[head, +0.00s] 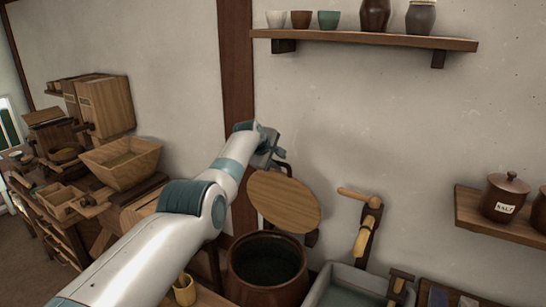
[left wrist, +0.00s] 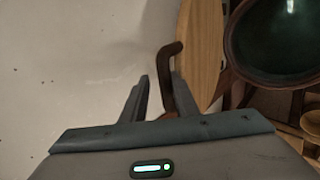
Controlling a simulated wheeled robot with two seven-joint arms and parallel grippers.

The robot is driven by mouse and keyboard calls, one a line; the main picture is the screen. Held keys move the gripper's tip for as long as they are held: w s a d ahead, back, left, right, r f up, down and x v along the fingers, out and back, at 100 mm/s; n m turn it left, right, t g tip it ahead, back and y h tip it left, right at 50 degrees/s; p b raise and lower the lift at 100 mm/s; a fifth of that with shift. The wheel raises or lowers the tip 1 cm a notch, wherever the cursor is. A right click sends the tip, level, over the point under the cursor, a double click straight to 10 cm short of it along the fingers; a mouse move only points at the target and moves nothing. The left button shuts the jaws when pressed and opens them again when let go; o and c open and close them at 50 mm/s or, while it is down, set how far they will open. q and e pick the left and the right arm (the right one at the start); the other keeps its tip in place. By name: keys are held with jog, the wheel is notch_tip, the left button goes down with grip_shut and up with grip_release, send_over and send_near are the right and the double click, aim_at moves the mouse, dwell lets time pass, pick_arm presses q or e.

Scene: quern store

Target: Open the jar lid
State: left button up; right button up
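The large brown jar (head: 245,275) stands below my left arm, its dark round mouth uncovered. Its round wooden lid (head: 285,203) is tilted steeply up above the back of the mouth. In the left wrist view the lid (left wrist: 205,50) is edge-on beside the jar's rim (left wrist: 235,62). A dark bent handle (left wrist: 168,72) sticks out from the lid. My left gripper (head: 272,148) is at the lid's upper left; in the wrist view its fingers (left wrist: 160,92) are apart, with the handle between them, nearer the right finger. Firm contact cannot be told. My right gripper is out of view.
A wall shelf (head: 380,40) with cups and jars is above. A smaller shelf (head: 490,222) with a salt jar (head: 505,195) is at right. A yellow mug (head: 185,290) is at left.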

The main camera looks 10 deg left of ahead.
pick_arm(q)
jog(key=shift+s+f, duration=0.25)
jog(key=shift+s, duration=0.05)
jog(key=shift+s+a+r+p, duration=0.25)
jog(key=shift+s+r+p, duration=0.05)
jog(key=shift+r+p, duration=0.35)
jog(key=b+v, duration=0.5)
jog(key=v, duration=1.1)
jog(key=shift+d, duration=0.1)
jog(key=shift+w, duration=0.1)
